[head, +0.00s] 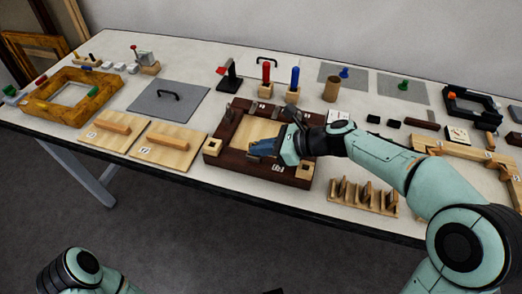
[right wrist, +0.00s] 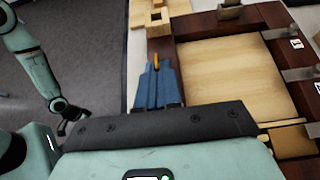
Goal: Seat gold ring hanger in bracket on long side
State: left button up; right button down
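The dark brown frame (head: 240,162) with a pale wood panel (head: 232,127) lies on the table; it also fills the upper right of the right wrist view (right wrist: 165,52). My right gripper (head: 256,149) points left over the frame's near long side. Its blue fingers (right wrist: 157,72) appear closed around a small gold piece (right wrist: 156,58), apparently the ring hanger, mostly hidden by them. Grey metal brackets, one on the left side (right wrist: 229,8) and one on the far side (right wrist: 280,33), show on the frame. My left gripper (right wrist: 72,120) is small and dark over the floor.
Pale square-holed blocks (head: 213,145) sit at the frame's near corners. A slotted wooden rack (head: 363,197) stands to its right, wooden boards (head: 168,145) to its left. Red (head: 266,74) and blue (head: 294,79) upright handles stand behind.

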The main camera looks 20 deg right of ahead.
jog(key=shift+f, duration=0.25)
jog(key=shift+f, duration=0.1)
jog(key=c, duration=1.3)
grip_release()
jog(key=shift+r, duration=0.2)
jog(key=p+v, duration=0.1)
jog(key=v, duration=1.1)
jog(key=shift+f, duration=0.1)
